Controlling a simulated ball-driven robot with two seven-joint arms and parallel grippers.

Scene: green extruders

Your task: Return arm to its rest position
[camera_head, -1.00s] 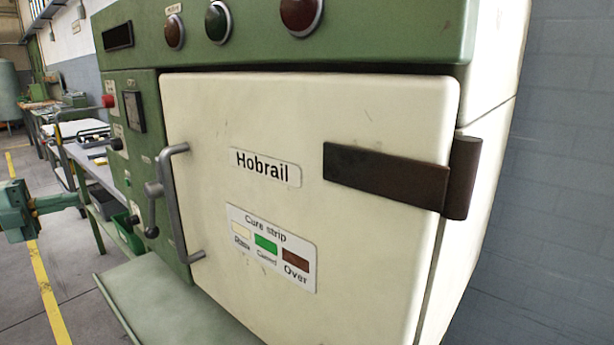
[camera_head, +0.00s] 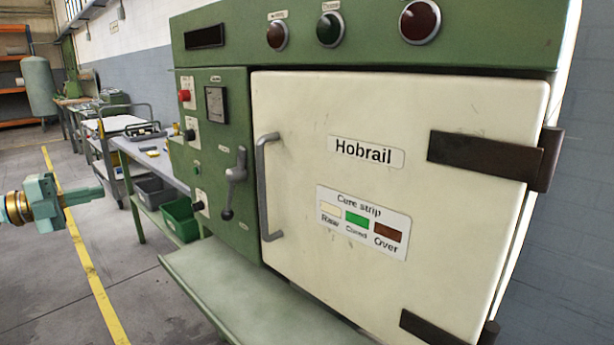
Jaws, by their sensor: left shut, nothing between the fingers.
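My left gripper (camera_head: 84,195) is at the left side of the head view, teal with a brass-coloured wrist ring. Its fingers are together and empty and point to the right. It is out over the floor, apart from the oven and the bench. My right gripper is not in view. The green oven cabinet (camera_head: 215,150) has a cream door (camera_head: 400,120) marked Hobrail, which is closed. The door has a grey bar handle (camera_head: 266,185). A grey lever (camera_head: 235,180) hangs beside it on the green panel.
A green shelf (camera_head: 240,290) juts out below the oven door. A bench (camera_head: 150,152) with green and grey bins (camera_head: 182,217) stands behind, left of the oven. A yellow floor line (camera_head: 90,265) crosses open grey floor. A tank (camera_head: 39,85) stands far left.

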